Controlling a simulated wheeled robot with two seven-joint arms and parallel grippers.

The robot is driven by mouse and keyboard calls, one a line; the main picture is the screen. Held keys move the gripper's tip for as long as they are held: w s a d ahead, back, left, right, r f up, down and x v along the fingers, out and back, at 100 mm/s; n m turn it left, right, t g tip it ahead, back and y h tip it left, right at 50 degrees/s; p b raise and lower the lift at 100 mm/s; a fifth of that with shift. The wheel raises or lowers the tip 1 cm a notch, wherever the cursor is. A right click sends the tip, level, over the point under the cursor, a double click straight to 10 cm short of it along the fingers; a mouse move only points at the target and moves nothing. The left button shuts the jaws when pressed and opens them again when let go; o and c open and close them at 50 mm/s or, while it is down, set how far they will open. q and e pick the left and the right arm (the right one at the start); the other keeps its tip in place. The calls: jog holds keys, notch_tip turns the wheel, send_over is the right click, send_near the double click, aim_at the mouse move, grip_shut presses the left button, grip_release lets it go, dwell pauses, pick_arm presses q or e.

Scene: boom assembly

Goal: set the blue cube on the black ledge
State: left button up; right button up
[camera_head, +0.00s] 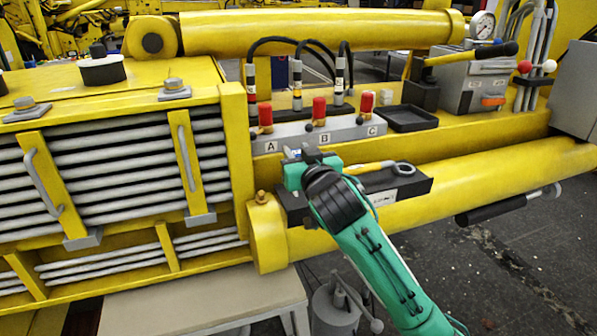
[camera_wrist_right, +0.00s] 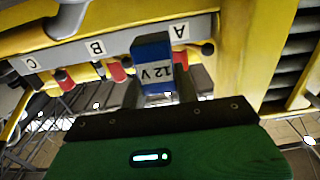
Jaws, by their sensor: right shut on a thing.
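The blue cube (camera_wrist_right: 151,48) with a "12 V" label is between the fingers of my right gripper (camera_wrist_right: 158,78) in the wrist view. In the head view only a small blue bit of the cube (camera_head: 297,152) shows past my right gripper (camera_head: 294,158), which is shut on it. The black ledge (camera_head: 412,187) runs along the yellow beam in front of the A-B-C block. My gripper and forearm cover its left middle part. I cannot tell whether the cube touches anything below it. My left gripper is not in view.
The grey valve block (camera_head: 345,132) with red-capped levers stands just behind. A black tray (camera_head: 408,118) sits at its right. A black-handled bar (camera_head: 505,206) sticks out at lower right.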

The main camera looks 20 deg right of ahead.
jog(key=shift+f, duration=1.5)
notch_tip(320, 180, down, 3)
jog(key=shift+r+p, duration=0.2)
jog(key=shift+p, duration=0.15)
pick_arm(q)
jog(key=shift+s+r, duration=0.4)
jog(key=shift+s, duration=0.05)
pick_arm(e)
jog(key=shift+f, duration=0.1)
jog(key=o, duration=1)
jog(key=shift+c, duration=0.2)
